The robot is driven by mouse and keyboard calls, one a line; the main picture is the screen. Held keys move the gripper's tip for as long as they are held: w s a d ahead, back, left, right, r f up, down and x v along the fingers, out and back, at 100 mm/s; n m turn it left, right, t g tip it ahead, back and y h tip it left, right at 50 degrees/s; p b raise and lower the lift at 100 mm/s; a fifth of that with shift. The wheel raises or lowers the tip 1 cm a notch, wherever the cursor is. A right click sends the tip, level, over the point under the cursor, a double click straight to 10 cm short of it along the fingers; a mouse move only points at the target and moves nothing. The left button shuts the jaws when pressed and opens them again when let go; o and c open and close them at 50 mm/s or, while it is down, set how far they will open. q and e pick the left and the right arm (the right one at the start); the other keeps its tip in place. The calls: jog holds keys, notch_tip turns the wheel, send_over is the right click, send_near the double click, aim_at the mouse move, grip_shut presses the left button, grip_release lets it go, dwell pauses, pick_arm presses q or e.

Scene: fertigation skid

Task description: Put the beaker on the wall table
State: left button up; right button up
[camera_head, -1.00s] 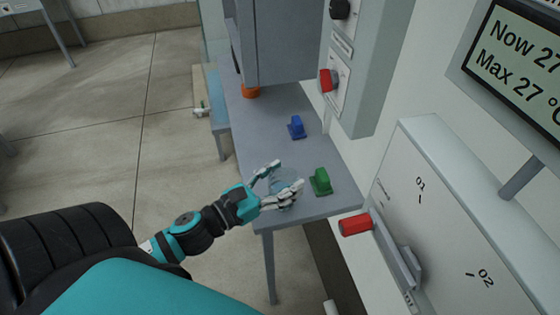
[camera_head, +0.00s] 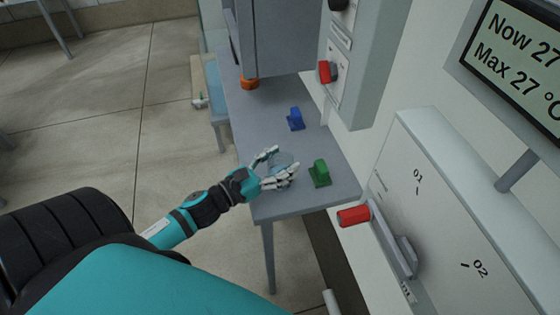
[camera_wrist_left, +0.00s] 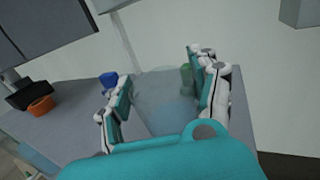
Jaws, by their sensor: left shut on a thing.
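The beaker (camera_head: 283,160) is clear and hard to make out. My left gripper (camera_head: 272,168) is shut on it, with its white and teal fingers at the beaker's sides. They are over the near part of the grey wall table (camera_head: 262,122). In the left wrist view the see-through beaker (camera_wrist_left: 168,98) is between the two fingers (camera_wrist_left: 163,92), over the tabletop (camera_wrist_left: 68,130). I cannot tell whether its base touches the table. My right gripper is not in view.
A green block-like thing (camera_head: 319,174) stands just right of the gripper, and a blue one (camera_head: 295,119) farther back. An orange round thing (camera_head: 249,84) is by the grey cabinet (camera_head: 285,40). A red handle (camera_head: 353,216) juts out near the table's front right corner.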

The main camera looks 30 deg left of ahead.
pick_arm(q)
jog(key=o, duration=1.5)
jog(key=shift+o, duration=0.6)
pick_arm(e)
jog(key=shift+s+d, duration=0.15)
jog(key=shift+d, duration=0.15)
pick_arm(q)
jog(key=b+v, duration=0.2)
jog(key=v, duration=1)
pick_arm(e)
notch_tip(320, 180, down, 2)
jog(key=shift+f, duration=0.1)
pick_arm(q)
jog(key=shift+r, duration=0.1)
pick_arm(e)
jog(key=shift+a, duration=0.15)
